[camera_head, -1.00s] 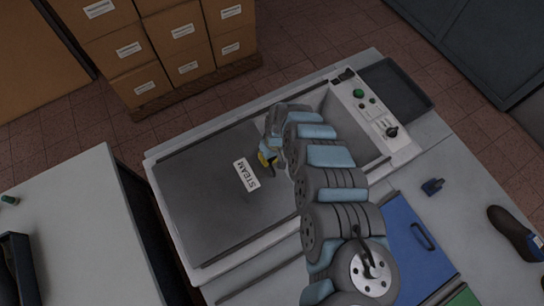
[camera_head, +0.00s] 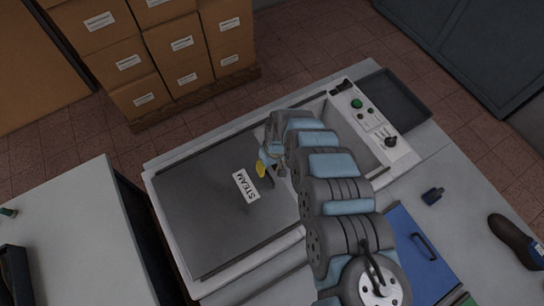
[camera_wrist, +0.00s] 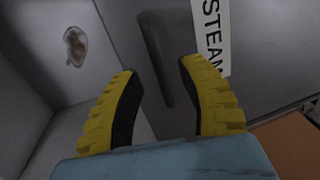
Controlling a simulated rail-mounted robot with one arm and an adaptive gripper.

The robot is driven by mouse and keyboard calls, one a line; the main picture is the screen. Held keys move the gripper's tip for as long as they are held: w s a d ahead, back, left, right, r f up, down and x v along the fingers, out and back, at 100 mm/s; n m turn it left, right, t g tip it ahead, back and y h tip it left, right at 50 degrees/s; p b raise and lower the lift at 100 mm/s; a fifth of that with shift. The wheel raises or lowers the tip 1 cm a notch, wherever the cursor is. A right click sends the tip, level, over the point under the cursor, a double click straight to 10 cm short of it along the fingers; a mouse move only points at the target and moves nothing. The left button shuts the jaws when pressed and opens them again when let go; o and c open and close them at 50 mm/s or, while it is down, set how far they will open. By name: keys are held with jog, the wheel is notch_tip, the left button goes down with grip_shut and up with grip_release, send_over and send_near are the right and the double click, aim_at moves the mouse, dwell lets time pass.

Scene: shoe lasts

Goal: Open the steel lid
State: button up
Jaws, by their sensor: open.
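The steel lid (camera_head: 205,215) is a grey flat panel with a white STEAM label (camera_head: 246,186), lying over the left part of a pale steamer box. My gripper (camera_head: 266,170) is at the lid's right end, beside the label; my arm hides part of it. In the wrist view my gripper (camera_wrist: 158,100) has two yellow fingers with dark pads, spread apart and empty. A dark bar handle (camera_wrist: 155,58) on the lid lies ahead of and between the fingertips. The STEAM label also shows in the wrist view (camera_wrist: 213,35). I cannot tell whether a finger touches the handle.
The steamer's open basin (camera_head: 345,140) and a control panel (camera_head: 368,125) with a green button lie right of the lid. A dark tray (camera_head: 397,97), a blue panel (camera_head: 415,255) and a shoe (camera_head: 515,240) are further right. Stacked cartons (camera_head: 175,45) stand behind.

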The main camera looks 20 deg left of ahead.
notch_tip(320, 180, up, 9)
jog(key=w+d, duration=0.1)
jog(key=shift+w+r, duration=0.15)
dwell(0.5)
jog(key=shift+d, duration=0.1)
dwell(0.5)
